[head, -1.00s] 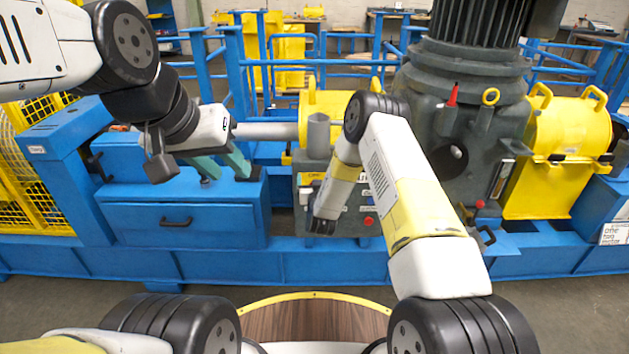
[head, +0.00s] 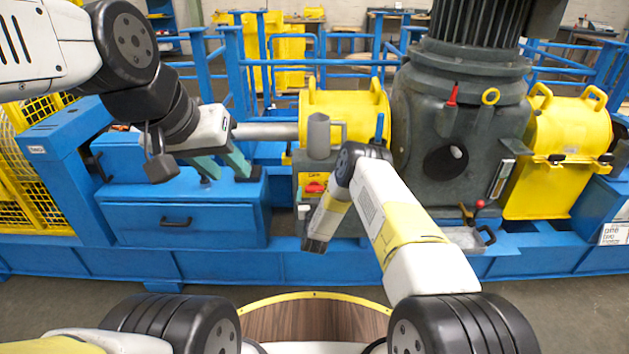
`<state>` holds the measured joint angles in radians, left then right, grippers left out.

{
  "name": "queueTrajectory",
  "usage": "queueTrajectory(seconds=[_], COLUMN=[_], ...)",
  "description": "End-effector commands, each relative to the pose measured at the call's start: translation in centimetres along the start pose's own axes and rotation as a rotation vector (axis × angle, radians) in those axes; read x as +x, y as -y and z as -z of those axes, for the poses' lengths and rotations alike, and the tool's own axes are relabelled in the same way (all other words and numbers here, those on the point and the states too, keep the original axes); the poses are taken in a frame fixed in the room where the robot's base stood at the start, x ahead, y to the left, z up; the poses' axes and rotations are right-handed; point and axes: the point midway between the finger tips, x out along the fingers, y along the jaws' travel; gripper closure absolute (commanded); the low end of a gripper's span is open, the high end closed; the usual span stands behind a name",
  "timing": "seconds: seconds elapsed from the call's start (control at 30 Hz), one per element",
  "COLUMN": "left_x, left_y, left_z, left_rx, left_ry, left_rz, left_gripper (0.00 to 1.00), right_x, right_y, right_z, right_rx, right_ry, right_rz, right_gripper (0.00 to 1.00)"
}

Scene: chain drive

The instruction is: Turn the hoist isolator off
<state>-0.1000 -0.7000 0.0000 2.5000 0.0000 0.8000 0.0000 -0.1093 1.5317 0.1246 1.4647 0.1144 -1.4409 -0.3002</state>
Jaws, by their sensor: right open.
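A grey control box (head: 290,176) stands on the blue frame in the middle of the head view. A red knob (head: 315,187) on a yellow plate shows on its front; I take it as the hoist isolator, but its setting is too small to read. My right arm crosses in front of the box and hides much of its face. Its dark lower end is just below the knob, and I cannot see the right gripper's fingers. My left gripper (head: 228,175) has teal fingers spread apart, empty, above the blue cabinet left of the box.
A grey jug (head: 319,137) stands on top near the yellow guard (head: 345,105). The large dark gearbox (head: 455,130) stands to the right. Blue railings (head: 350,62) run behind. The floor in front is clear.

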Motion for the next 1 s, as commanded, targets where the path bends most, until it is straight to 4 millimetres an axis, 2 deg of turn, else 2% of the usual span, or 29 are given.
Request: queueTrajectory(seconds=[0.27, 0.6, 1.0], left_x=[0.00, 0.00, 0.00], left_y=[0.00, 0.00, 0.00], left_z=[0.00, 0.00, 0.00], left_rx=[0.000, 0.000, 0.000], left_ry=[0.000, 0.000, 0.000], left_rz=[0.000, 0.000, 0.000], left_gripper=[0.64, 0.64, 0.64], right_x=[0.25, 0.23, 0.23], right_y=[0.00, 0.00, 0.12], right_z=[-0.01, 0.00, 0.07], right_rx=[0.000, 0.000, -0.090], right_ry=[0.001, 0.001, -0.001], right_rz=[0.000, 0.000, 0.002], right_gripper=[0.13, 0.75, 0.75])
